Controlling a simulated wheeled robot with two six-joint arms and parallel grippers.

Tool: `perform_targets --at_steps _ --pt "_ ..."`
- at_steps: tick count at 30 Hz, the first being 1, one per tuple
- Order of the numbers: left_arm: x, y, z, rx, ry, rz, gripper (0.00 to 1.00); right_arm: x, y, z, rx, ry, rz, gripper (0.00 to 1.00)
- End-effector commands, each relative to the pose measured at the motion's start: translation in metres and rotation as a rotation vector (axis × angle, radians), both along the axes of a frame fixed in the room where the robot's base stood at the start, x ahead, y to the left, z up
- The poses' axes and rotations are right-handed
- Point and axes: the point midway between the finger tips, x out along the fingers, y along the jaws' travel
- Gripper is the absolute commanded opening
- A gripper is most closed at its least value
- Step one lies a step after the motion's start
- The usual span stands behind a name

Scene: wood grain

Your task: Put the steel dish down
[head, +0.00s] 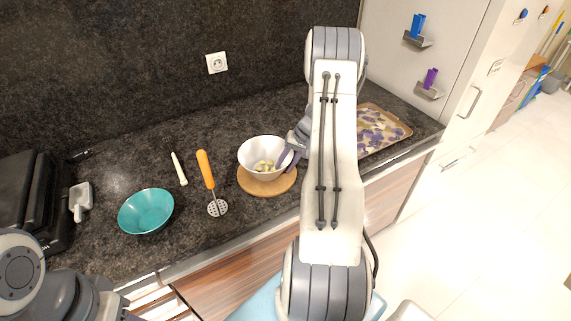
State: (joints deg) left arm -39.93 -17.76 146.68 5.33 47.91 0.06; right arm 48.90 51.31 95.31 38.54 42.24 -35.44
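Part of that gripper is hidden behind my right arm. Part of my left arm shows at the lower left, but its fingers are not seen.
A teal bowl (146,211), a masher with an orange handle (206,170) and a pale-handled tool (179,169) lie to the left. A baking tray (378,130) with purple and yellowish pieces is at the right. The counter (225,128) behind the dish is clear.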

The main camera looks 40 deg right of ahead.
Motion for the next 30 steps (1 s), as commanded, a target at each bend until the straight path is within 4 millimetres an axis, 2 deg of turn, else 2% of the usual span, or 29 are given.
perform_targets --at_steps 8,11,24,30 --pt "0.000 0.000 0.005 0.000 0.000 0.000 0.50 0.000 0.000 0.005 0.000 0.000 0.000 0.33" --pt "0.000 0.000 -0.002 0.000 0.000 0.000 0.50 -0.003 -0.005 0.012 -0.004 -0.002 0.000 0.33" --pt "0.000 0.000 -0.027 0.000 0.000 -0.001 0.50 -0.029 -0.031 0.092 -0.004 -0.002 -0.001 0.33" --pt "0.000 0.000 -0.029 0.000 0.000 -0.002 0.50 -0.035 -0.036 0.110 -0.001 -0.001 0.000 0.33"
